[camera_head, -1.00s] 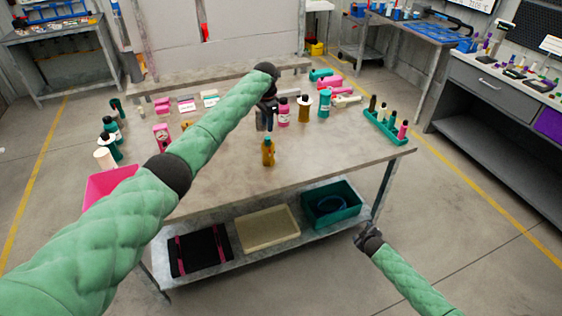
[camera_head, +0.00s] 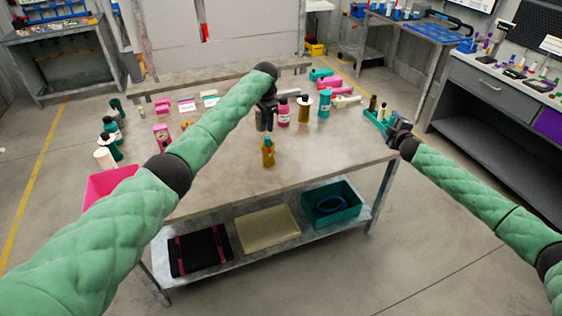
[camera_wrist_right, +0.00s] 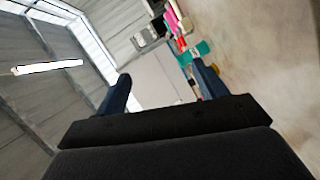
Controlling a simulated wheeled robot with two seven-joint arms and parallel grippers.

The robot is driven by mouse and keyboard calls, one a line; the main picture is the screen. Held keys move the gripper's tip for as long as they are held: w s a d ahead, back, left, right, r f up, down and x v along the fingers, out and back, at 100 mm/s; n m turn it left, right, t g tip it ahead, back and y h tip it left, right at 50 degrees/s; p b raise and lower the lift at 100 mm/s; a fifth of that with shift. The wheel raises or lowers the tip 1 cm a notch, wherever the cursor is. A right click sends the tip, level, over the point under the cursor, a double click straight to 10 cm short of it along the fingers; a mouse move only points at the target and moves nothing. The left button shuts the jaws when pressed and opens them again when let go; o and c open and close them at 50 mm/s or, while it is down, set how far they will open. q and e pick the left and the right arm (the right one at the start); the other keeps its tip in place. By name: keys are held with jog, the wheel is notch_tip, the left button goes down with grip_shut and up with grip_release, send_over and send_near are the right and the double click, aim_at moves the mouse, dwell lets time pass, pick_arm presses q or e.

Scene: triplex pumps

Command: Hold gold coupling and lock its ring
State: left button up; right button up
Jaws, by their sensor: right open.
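A small gold coupling (camera_head: 268,152) with a teal part at its top stands upright on the grey table (camera_head: 225,190), near the middle. My left gripper (camera_head: 266,122) hangs just above and behind it; its fingers are small and dark, and I cannot tell whether they are open or shut. My right gripper (camera_head: 390,128) is at the table's right end, beside the teal rack, well away from the coupling. In the right wrist view its two fingers (camera_wrist_right: 160,92) are spread wide with nothing between them. The ring cannot be told apart at this size.
A pink bottle (camera_head: 283,112), a brown bottle (camera_head: 304,109) and a teal bottle (camera_head: 324,104) stand behind the coupling. A teal rack (camera_head: 372,118) is at the right. A pink bin (camera_head: 108,185) is at the left. The table's right front is clear.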

notch_tip(320, 180, up, 5)
jog(key=w+a+n, duration=0.2)
jog(key=n, duration=0.1)
jog(key=n+g+y, duration=0.6)
jog(key=n+y, duration=0.4)
jog(key=n, duration=1.7)
send_near(272, 159)
jog(key=x, duration=0.5)
jog(key=shift+w+d, duration=0.1)
jog(key=shift+w, duration=0.05)
jog(key=shift+g+h, duration=0.3)
jog(key=shift+x, duration=3.75)
jog(key=shift+r, duration=0.1)
jog(key=c, duration=1.3)
